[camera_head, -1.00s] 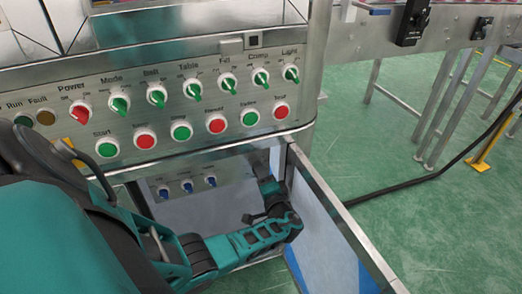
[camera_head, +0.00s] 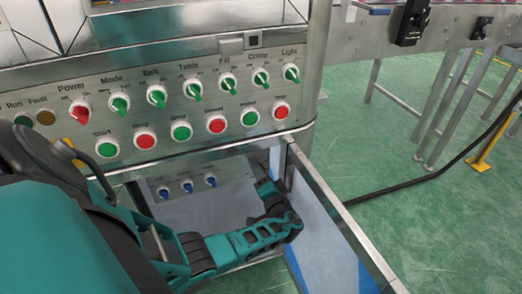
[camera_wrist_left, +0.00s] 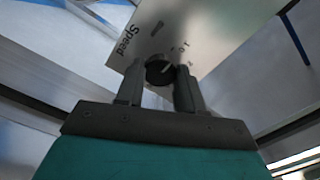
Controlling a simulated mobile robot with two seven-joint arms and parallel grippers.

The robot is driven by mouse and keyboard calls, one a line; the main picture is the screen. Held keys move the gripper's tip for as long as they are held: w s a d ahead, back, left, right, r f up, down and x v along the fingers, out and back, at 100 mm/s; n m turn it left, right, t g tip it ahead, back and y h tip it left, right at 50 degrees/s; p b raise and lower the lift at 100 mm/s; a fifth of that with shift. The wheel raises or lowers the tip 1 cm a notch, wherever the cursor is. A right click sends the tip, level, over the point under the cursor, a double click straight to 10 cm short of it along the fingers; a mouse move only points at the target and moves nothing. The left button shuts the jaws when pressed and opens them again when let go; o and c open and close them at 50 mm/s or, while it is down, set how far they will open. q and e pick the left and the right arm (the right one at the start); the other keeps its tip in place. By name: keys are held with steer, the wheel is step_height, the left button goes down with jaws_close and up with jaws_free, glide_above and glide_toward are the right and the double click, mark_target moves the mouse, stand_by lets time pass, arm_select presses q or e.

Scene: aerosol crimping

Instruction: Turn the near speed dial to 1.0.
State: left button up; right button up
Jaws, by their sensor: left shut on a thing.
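In the left wrist view a round black dial (camera_wrist_left: 160,70) sits on a light metal plate (camera_wrist_left: 205,30) marked "Speed", with small scale figures beside it. My left gripper (camera_wrist_left: 158,80) has a finger on each side of the dial and is shut on it. A pale pointer mark on the dial points to the right, towards the printed figures, which are too small to read surely. In the head view my left wrist (camera_head: 270,195) is inside the open cabinet. The fingertips and the dial are hidden there. My right gripper is not in view.
A panel of green switches (camera_head: 157,97) and red and green buttons (camera_head: 145,141) stands above the cabinet opening. Several small blue knobs (camera_head: 188,186) are inside. The cabinet's metal side edge (camera_head: 340,215) is close to my left wrist. Open green floor lies to the right.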

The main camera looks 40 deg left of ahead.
arm_select(q)
steer(key=o, duration=1)
steer(key=shift+o, duration=0.2)
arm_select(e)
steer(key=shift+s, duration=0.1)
arm_select(q)
steer(key=p+v, duration=0.1)
steer(key=v, duration=1.2)
steer(key=shift+p, duration=0.3)
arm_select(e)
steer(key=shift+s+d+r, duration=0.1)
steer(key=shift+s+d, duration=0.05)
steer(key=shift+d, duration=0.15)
arm_select(q)
steer(key=shift+a, duration=0.1)
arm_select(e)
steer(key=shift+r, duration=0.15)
